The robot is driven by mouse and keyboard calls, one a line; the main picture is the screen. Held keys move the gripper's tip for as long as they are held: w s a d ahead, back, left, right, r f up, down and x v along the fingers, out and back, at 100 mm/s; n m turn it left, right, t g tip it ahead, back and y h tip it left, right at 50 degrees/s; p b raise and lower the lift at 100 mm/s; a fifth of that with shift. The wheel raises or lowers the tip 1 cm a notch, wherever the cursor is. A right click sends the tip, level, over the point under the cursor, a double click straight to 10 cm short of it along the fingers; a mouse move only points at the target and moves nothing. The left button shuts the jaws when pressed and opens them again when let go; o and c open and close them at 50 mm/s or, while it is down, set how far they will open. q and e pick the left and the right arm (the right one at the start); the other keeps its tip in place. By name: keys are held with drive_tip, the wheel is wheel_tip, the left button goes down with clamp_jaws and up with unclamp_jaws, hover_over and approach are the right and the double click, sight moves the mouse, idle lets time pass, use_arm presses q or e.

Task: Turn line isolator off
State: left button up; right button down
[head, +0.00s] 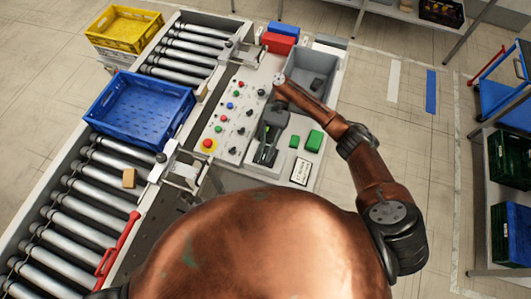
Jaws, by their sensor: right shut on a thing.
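My right gripper (265,155) reaches down over the grey control panel (234,88), right of its rows of buttons and knobs. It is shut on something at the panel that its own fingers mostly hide. This sits where the line isolator's handle could be, but I cannot make out the handle or its position. A red emergency button on a yellow base (208,145) is left of the gripper, apart from it. A white label plate (300,172) lies to the right, its text too small to read. My left gripper is not in view.
A blue crate (140,108) sits on the roller conveyor (80,205), with a small tan block (129,178) nearer. A red bar (118,245) runs along the conveyor's near side. Green blocks (314,140) and a grey bin (310,72) are beside my right arm.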

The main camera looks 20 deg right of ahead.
drive_tip(key=c, duration=1.9)
unclamp_jaws()
drive_tip(key=shift+s+f, duration=0.1)
drive_tip(key=shift+f, duration=0.05)
drive_tip(key=v, duration=0.7)
drive_tip(key=shift+w+d, duration=0.15)
drive_tip(key=shift+w, duration=0.1)
